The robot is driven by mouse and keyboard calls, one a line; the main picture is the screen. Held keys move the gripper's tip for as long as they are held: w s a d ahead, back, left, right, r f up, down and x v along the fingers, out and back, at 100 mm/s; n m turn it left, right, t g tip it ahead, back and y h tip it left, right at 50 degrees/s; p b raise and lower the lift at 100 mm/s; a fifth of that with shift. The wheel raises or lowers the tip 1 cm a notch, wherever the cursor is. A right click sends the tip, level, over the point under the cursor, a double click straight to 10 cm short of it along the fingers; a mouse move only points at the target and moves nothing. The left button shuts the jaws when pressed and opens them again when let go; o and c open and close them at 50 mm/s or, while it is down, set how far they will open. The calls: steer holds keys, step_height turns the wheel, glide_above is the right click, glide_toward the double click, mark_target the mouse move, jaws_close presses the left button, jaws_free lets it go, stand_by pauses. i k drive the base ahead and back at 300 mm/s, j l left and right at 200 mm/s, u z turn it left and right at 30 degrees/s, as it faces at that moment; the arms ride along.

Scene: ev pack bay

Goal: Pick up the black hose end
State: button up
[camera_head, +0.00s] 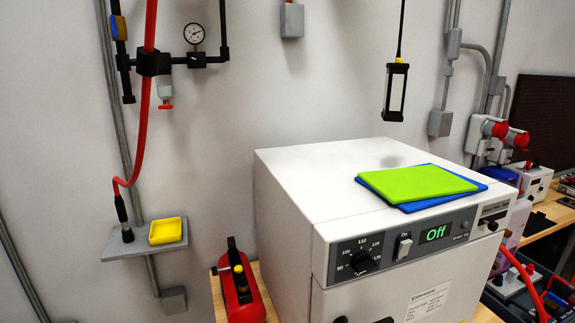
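The black hose end (122,210) is on the lower end of the red hose (140,150) at the left. It points down, slightly tilted, and its lower tip meets a small dark round piece on the grey wall shelf (140,249). I cannot tell whether it rests on that piece or sits in it. My gripper is not in view.
A yellow tray (166,231) stands on the shelf right beside the hose end. Grey conduit (115,110) runs behind. A pressure gauge (194,33) and black piping are above. A red tank (240,285) and white oven (300,200) stand to the right.

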mark_target(120, 203)
steer(key=u, duration=1.35)
